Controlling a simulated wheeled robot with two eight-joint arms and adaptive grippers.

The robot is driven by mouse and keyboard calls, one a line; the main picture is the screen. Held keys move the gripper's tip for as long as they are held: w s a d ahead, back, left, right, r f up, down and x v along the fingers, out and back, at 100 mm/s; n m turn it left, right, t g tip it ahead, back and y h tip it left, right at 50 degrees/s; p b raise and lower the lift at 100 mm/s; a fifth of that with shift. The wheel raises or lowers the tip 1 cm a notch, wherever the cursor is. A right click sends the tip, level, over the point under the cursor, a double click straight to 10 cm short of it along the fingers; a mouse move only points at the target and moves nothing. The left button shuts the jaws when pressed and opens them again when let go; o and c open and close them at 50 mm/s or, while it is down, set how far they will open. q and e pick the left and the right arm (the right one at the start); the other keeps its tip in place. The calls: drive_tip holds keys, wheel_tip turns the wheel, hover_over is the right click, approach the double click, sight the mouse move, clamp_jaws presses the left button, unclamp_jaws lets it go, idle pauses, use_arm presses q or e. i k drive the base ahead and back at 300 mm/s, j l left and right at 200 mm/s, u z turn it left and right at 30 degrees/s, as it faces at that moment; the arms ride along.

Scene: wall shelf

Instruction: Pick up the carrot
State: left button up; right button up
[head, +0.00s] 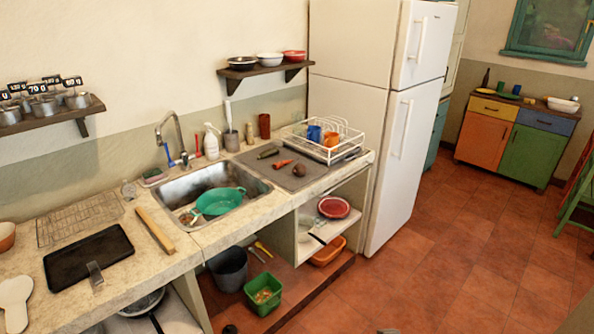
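The carrot (282,163) is a small orange shape lying on the grey mat (255,168) on the counter, right of the sink. A dark green vegetable (267,153) lies just behind and left of it. A round brown vegetable (299,170) lies close to its right. No gripper touches the carrot. I cannot make out either of my grippers in the head view.
A white dish rack (333,151) with blue and orange cups stands behind the carrot. The steel sink (180,188) holds a green colander (220,201). The white fridge (372,200) bounds the counter's right end. Red tiled floor (425,265) is open at right.

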sight(277, 165)
drive_tip(key=u, duration=0.4)
drive_tip(key=i+l+u, duration=0.4)
drive_tip(key=l, duration=0.15)
drive_tip(key=l+u, duration=0.2)
drive_tip(key=i+l+u, duration=0.2)
drive_tip(key=l, duration=0.25)
